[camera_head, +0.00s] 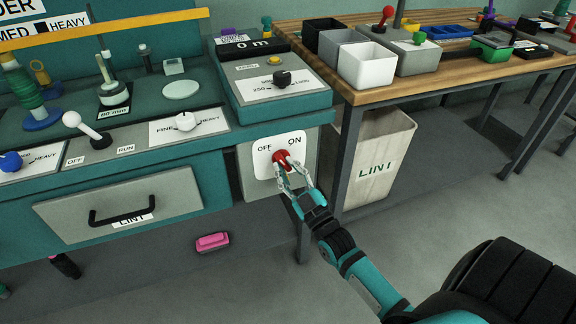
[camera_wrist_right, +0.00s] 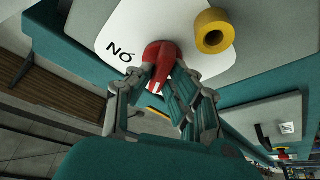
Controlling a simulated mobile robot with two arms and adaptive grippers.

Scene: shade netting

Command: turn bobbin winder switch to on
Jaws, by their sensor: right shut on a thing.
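The red bobbin winder switch (camera_head: 281,156) is on a white plate marked OFF on the left and ON on the right, on the front of the teal bench. My right gripper (camera_head: 286,170) reaches it from below right, with its fingers closed around the knob. In the right wrist view the red knob (camera_wrist_right: 160,58) sits between the fingertips (camera_wrist_right: 157,80), and the ON label shows upside down beside it. The fingers partly cover the knob, so I cannot tell its exact setting. My left gripper is not in view.
A grey box with a black dial (camera_head: 282,78) sits above the switch. A drawer with a black handle (camera_head: 130,212) is to the left. A LINT bin (camera_head: 385,130) and a wooden table's leg (camera_head: 350,150) stand close on the right. A pink object (camera_head: 212,242) lies below.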

